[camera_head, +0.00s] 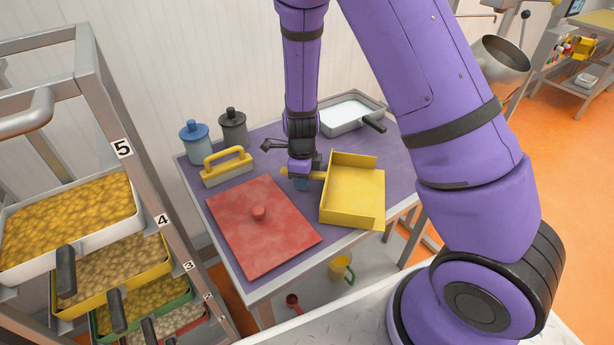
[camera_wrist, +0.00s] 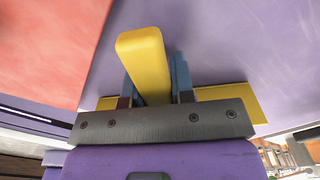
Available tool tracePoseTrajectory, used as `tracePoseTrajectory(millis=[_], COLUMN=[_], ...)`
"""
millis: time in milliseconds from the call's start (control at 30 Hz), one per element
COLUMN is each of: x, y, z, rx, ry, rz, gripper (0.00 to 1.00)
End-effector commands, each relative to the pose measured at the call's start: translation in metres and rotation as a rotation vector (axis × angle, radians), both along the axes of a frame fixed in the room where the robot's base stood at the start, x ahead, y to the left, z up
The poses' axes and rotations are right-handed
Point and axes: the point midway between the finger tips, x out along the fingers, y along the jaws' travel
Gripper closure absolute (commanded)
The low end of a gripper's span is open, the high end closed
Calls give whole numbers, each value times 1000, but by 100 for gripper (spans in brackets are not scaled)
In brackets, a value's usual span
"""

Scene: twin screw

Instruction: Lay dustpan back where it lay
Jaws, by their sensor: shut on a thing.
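The yellow dustpan (camera_head: 354,198) is at the front right of the purple-topped table (camera_head: 272,160), its open tray facing up and its short handle pointing left. My gripper (camera_head: 303,180) is shut on the dustpan's handle from above. In the wrist view the yellow handle (camera_wrist: 150,62) stands between the two blue fingers of my gripper (camera_wrist: 154,84), and part of the pan shows behind the wrist plate. The pan's near right corner overlaps the table's front edge in the picture. I cannot tell whether its underside touches the table.
A red lid-like board with a knob (camera_head: 250,235) lies just left of the dustpan. A yellow-handled brush (camera_head: 228,168), blue canister (camera_head: 195,142) and dark canister (camera_head: 233,127) stand at back left. A white tray (camera_head: 343,119) is behind. A tray rack (camera_head: 133,165) stands left.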

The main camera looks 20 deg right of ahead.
Motion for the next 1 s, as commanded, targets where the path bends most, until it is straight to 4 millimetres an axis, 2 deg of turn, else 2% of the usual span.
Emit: tracePoseTrajectory(millis=[200, 233, 333, 600, 733, 867, 1000], x=[0, 0, 0, 0, 1, 1, 1], y=[0, 0, 0, 0, 0, 1, 2], z=[-2, -2, -2, -1, 5, 23, 52], rx=[0, 0, 0, 0, 0, 0, 1], ry=[0, 0, 0, 0, -2, -5, -6], rz=[-1, 0, 0, 0, 2, 3, 3], gripper=[98, 75, 52, 52, 52, 52, 52])
